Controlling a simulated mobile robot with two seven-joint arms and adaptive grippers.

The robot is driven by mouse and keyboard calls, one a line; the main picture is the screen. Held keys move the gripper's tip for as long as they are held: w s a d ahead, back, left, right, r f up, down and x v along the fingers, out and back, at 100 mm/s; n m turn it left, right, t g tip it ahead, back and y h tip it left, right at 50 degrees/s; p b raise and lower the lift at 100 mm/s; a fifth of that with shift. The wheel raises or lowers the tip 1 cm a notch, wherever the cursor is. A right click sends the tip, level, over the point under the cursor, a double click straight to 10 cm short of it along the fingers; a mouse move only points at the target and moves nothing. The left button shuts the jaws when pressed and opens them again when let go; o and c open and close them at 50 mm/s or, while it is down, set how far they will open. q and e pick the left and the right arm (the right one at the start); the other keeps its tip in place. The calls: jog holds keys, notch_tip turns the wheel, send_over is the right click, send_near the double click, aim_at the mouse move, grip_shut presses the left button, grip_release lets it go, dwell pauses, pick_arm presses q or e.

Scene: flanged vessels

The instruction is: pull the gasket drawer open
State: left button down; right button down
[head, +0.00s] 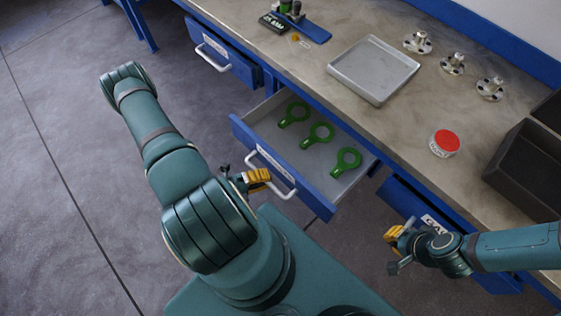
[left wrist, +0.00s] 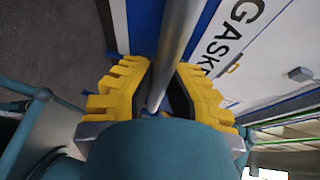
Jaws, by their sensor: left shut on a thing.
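The gasket drawer (head: 313,196) has a blue front and stands well out from the bench in the head view. Several green ring-shaped gaskets with tabs (head: 318,135) lie inside it. My left gripper (head: 258,178) is shut on the drawer's pale bar handle (head: 287,184), near its left end. In the left wrist view the yellow fingers (left wrist: 164,88) lie on both sides of the handle bar (left wrist: 181,35), beside a label reading "GASK" (left wrist: 241,38). My right gripper (head: 397,242) is off to the right, beside another drawer front; its finger gap is unclear.
A second blue drawer (head: 222,59) is at upper left, and a third (head: 403,197) at right. On the bench are a grey tray (head: 373,69), flanged metal parts (head: 452,64), a red-topped tin (head: 445,143) and a dark bin (head: 524,170). Floor at left is clear.

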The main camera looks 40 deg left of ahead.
pick_arm(q)
jog(key=shift+s+a, duration=0.2)
jog(key=shift+s, duration=2.7)
jog(key=c, duration=0.9)
grip_release()
jog(key=shift+c, duration=0.2)
jog(key=v, duration=1.2)
jog(key=shift+a, duration=0.1)
